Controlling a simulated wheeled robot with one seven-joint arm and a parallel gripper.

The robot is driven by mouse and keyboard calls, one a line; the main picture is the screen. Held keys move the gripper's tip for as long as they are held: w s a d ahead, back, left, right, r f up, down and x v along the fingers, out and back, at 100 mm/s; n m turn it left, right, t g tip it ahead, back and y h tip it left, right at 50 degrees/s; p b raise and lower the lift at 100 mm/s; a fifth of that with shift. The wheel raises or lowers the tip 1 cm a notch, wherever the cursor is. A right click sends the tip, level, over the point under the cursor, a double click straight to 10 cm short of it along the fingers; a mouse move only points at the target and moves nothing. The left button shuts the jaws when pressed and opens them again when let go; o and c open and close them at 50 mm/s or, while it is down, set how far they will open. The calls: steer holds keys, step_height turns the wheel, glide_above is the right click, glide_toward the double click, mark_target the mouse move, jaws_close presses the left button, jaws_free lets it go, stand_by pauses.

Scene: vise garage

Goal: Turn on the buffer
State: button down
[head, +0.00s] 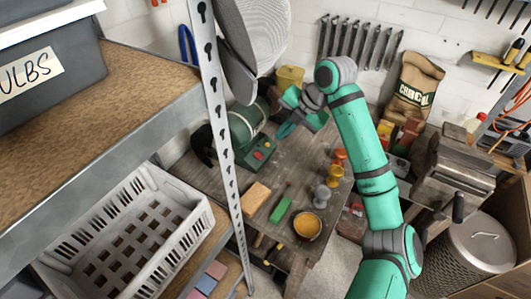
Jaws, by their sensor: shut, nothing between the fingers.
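The buffer (247,122) is a green bench machine on the workbench, left of the picture's middle. Its front base has a green panel with a small red button (267,146). The upright metal post hides part of its left side. My gripper (284,131) is beside and slightly to the right of the buffer, near its panel. The gripper is shut and empty. I cannot tell whether its fingertips touch the machine.
The wooden workbench (297,180) holds a wood block (256,196), a green block (280,210), a bowl (307,226) and small weights. A slotted metal post (218,118) and shelf (150,100) stand at left.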

mark_target(261, 157)
steer(key=shift+s, duration=0.15)
steer(key=x, duration=1.4)
stand_by(0.4)
